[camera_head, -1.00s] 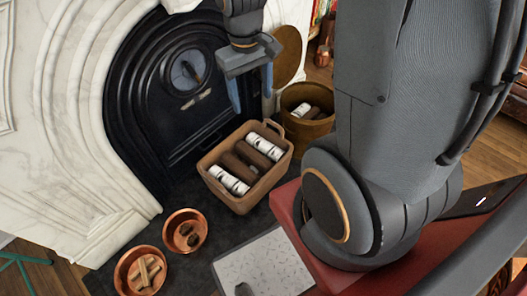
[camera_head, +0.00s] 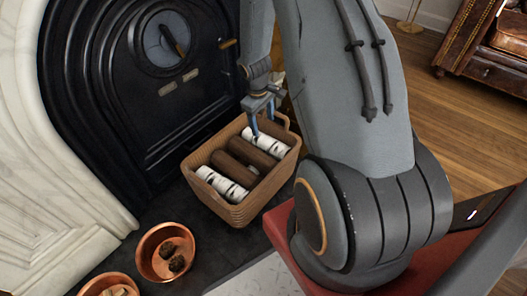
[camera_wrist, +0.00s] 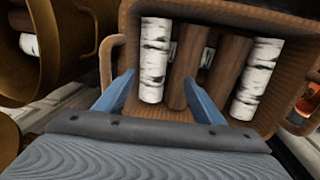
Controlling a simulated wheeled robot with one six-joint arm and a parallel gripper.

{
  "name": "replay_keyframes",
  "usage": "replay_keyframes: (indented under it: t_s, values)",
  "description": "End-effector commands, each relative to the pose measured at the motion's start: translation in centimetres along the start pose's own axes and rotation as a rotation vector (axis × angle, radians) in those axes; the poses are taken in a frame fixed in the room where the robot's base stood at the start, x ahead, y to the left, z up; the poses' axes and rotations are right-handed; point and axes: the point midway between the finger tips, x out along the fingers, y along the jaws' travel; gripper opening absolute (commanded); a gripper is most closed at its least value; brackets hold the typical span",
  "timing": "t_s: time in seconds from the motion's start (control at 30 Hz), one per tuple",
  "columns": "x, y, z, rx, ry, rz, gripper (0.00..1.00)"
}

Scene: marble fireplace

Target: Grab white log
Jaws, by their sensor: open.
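A wicker basket (camera_head: 238,208) holds two white birch logs with brown logs between them. One white log (camera_head: 266,142) lies at the basket's back right and also shows at the left in the wrist view (camera_wrist: 155,60). The other white log (camera_head: 221,184) lies at the front left and shows at the right in the wrist view (camera_wrist: 257,80). My gripper (camera_head: 263,118) is open and empty, pointing down at the back-right white log. In the wrist view its blue fingers (camera_wrist: 158,77) appear on either side of that log, the right one overlapping a brown log. Contact cannot be told.
A copper bowl (camera_head: 149,268) with pinecones and another copper bowl (camera_head: 112,280) stand left of the basket. The black fireplace front (camera_head: 110,130) rises behind. A round bucket (camera_wrist: 75,50) with a log inside stands beside the basket in the wrist view.

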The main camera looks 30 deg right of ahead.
Motion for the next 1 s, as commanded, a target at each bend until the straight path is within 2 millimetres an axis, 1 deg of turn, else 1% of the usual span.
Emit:
replay_keyframes:
  t_s: [0.03,0.1,0.2,0.5,0.67,0.77,1.0]
  values:
    - [2.6,0.3,-0.3,-0.008,-0.001,-0.001,0.63]
    - [4.5,0.7,-0.6,-0.021,0.002,0.001,0.63]
    - [6.1,1.0,-0.8,-0.031,0.004,0.001,0.63]
    - [9.1,1.2,-0.9,-0.038,0.004,0.001,0.63]
    - [9.8,1.2,-0.9,-0.037,0.006,0.002,0.63]
    - [10.7,1.3,-0.8,-0.037,0.005,0.002,0.63]
    - [13.9,1.4,-0.7,-0.037,0.003,0.0,0.63]
